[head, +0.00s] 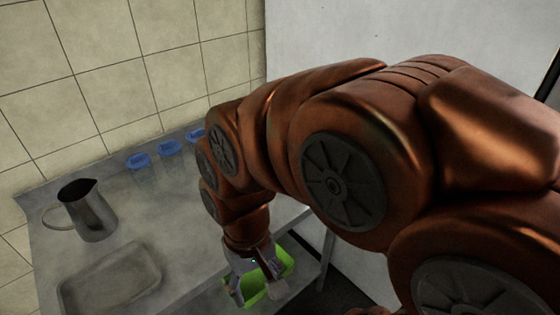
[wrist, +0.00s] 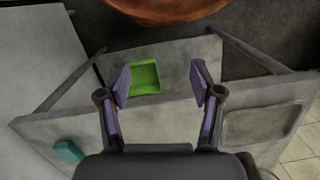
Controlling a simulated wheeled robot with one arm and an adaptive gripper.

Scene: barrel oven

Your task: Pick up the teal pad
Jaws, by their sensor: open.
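The teal pad (wrist: 68,151) looks like a small block in the wrist view, at the lower left near the corner of the grey tabletop. I cannot make it out in the head view. My gripper (wrist: 160,84) is open, with nothing between its fingers, and the pad lies to their left and lower in the picture. In the head view, my gripper (head: 256,284) points down in front of a bright green container (head: 283,262). My arm covers part of the tabletop there.
The green container (wrist: 146,78) also shows beyond the tabletop edge, apparently on a lower surface. A metal jug (head: 92,212), a shallow tray (head: 112,280) and blue-lidded containers (head: 140,161) stand on the grey table (head: 180,230). A tiled wall is behind.

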